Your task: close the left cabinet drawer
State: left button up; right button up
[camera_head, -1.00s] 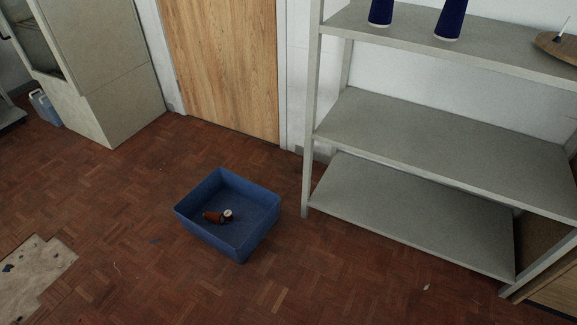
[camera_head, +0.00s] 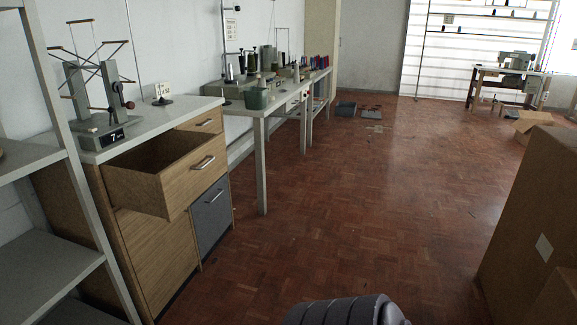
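The wooden cabinet (camera_head: 150,262) stands at the left, under a pale worktop (camera_head: 190,112). Its left drawer (camera_head: 187,181) is pulled well out, with its silver handle (camera_head: 204,162) on the front facing right. The drawer's inside looks empty where it shows. A smaller drawer (camera_head: 209,121) beside it sits flush, above a grey door (camera_head: 211,216). A grey rounded part of mine shows at the bottom edge, but neither gripper is in view.
A metal shelf (camera_head: 45,250) stands close at the left. A large brown box (camera_head: 530,225) stands at the right. Workbenches (camera_head: 262,110) run along the left wall. The parquet floor (camera_head: 330,200) between is clear.

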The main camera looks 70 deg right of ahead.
aim_at(161, 176)
jog(key=z, duration=1.75)
